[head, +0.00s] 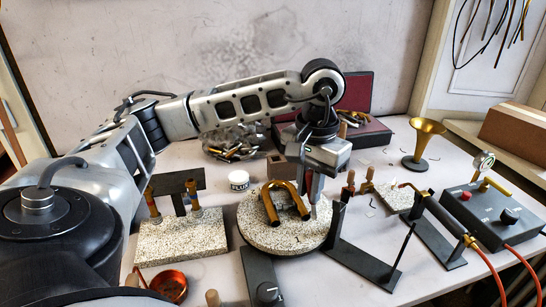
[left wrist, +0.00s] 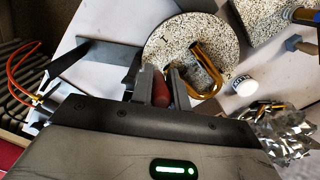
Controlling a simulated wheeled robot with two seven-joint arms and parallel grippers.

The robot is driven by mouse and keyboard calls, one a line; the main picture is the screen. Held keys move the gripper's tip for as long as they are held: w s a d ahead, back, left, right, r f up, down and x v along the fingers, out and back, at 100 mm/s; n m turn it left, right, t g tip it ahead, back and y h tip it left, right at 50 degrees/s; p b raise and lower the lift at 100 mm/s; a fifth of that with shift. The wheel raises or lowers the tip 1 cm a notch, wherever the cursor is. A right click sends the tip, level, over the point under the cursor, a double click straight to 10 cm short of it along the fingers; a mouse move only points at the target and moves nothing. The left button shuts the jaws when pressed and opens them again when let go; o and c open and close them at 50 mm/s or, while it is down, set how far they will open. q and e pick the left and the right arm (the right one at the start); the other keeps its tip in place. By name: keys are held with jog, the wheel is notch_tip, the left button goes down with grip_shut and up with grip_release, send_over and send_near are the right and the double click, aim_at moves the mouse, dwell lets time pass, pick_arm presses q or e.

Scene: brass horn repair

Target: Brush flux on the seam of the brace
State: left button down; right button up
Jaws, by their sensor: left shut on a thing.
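A U-shaped brass tube (head: 283,203) lies on a round speckled soldering board (head: 262,238). It also shows in the left wrist view (left wrist: 206,67). I cannot make out a separate brace or its seam. My left gripper (head: 313,196) points down over the right side of the board, close beside the tube's right leg. In the left wrist view its fingers (left wrist: 160,84) are shut on a reddish-brown handle (left wrist: 160,90), which appears to be the brush. The bristles are hidden. A white jar (head: 239,180) stands behind the board to the left. My right gripper is not in view.
A dark angled stand (head: 364,261) stands right of the board. A torch (head: 447,219) with red hose and a control box (head: 492,213) are farther right. A speckled block (head: 181,238) with brass fittings is left. A brass bell (head: 422,145) stands back right.

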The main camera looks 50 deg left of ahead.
pick_arm(q)
jog(key=s+a+r+t+b, duration=0.1)
jog(key=a+r+t, duration=0.25)
jog(key=a, duration=0.35)
jog(key=shift+n+g, duration=0.25)
jog(key=shift+n, duration=0.15)
jog(key=shift+s+b+x, duration=0.25)
jog(key=shift+b+x, duration=0.85)
jog(key=shift+b, duration=0.1)
jog(key=shift+s+b+x, duration=0.25)
jog(key=shift+b+x, duration=0.9)
jog(key=shift+b, duration=0.05)
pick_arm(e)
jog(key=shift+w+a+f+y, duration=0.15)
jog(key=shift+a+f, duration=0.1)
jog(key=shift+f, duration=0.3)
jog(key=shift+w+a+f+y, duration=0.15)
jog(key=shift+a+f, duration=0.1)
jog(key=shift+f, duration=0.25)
pick_arm(q)
jog(key=shift+a+f, duration=0.15)
jog(key=shift+f, duration=0.05)
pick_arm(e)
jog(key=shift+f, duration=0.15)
